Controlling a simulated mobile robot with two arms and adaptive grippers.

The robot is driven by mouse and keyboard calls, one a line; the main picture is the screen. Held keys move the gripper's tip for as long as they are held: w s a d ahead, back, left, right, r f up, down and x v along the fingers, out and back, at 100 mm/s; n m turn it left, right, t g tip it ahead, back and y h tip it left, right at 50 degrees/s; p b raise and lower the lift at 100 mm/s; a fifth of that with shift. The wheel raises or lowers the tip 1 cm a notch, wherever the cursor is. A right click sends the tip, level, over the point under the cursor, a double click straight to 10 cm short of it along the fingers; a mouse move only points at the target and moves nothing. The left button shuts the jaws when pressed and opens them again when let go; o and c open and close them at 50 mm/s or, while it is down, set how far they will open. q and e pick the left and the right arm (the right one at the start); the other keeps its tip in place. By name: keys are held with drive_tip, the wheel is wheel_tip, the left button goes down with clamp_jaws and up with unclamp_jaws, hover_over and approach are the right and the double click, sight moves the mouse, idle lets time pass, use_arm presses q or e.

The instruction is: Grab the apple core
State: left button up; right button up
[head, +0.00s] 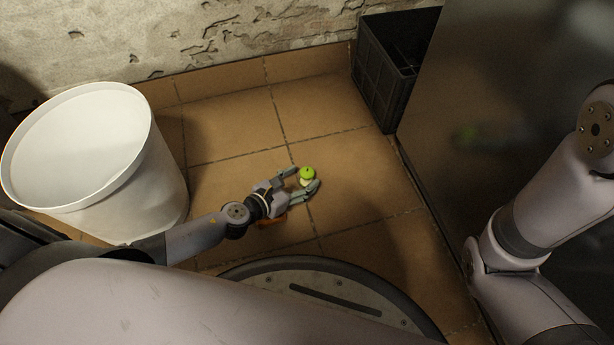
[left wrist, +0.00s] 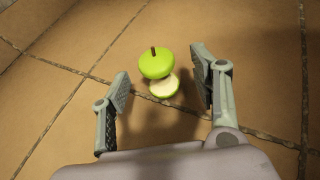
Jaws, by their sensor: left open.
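The apple core (head: 307,173) is green with a pale bitten middle and a dark stem. It stands on the tiled floor in the head view. In the left wrist view the apple core (left wrist: 157,64) lies ahead of the fingers, roughly between their tips and a little beyond. My left gripper (head: 302,180) is open, with a finger on either side of the core. Its two fingers also show apart in the left wrist view (left wrist: 160,88), with nothing held. My right arm is at the right edge of the head view, but its gripper is out of the picture.
A white bucket (head: 160,185) stands on the left, beside my left arm. A dark crate (head: 383,80) stands against the wall at the back right. A smooth dark panel (head: 500,90) rises on the right. Tiled floor (head: 225,125) around the core is clear.

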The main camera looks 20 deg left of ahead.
sight(302, 177)
use_arm(q)
drive_tip(key=b+x, duration=0.1)
drive_tip(key=x, duration=0.1)
drive_tip(key=shift+w+f, duration=0.2)
drive_tip(key=shift+w, duration=0.1)
drive_tip(key=shift+w+d+f, duration=0.15)
drive_tip(key=shift+w+d, duration=0.05)
drive_tip(key=shift+w, duration=0.3)
drive_tip(key=shift+c, duration=0.2)
drive_tip(key=c, duration=1)
